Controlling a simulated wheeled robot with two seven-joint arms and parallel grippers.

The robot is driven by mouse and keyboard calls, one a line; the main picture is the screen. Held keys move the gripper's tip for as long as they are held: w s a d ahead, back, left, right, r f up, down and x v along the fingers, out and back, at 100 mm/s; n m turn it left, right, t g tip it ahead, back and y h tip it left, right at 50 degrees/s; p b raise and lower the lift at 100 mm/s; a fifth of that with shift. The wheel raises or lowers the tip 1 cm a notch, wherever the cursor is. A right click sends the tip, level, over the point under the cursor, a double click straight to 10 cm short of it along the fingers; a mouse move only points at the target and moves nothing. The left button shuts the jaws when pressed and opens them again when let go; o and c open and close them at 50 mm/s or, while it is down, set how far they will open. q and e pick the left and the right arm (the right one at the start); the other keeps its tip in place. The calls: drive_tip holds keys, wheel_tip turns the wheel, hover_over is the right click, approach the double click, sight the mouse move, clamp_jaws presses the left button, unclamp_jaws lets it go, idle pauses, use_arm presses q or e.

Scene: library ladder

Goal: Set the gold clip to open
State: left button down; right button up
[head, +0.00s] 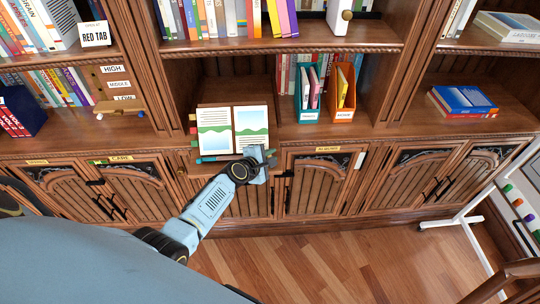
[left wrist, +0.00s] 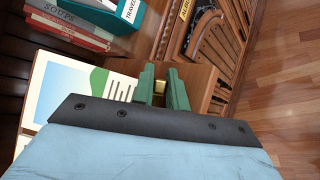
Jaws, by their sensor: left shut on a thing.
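The gold clip (left wrist: 159,88) shows as a small gold patch between the green fingers of my left gripper (left wrist: 160,78) in the left wrist view. The fingers are shut on it, beside the right edge of the open picture book (head: 233,130). In the head view my left gripper (head: 266,158) is at the book's lower right corner, and it hides the clip there. How far the clip is turned cannot be seen. My right gripper is not in view.
The book rests on a wooden ledge of the bookcase. Teal (head: 308,96) and orange (head: 343,97) file holders stand to its right. Cupboard doors (head: 315,185) are below. A white rolling frame (head: 470,202) stands at the right; the wooden floor (head: 330,262) is clear.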

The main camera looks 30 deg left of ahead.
use_arm(q)
drive_tip(key=c, duration=1.4)
unclamp_jaws()
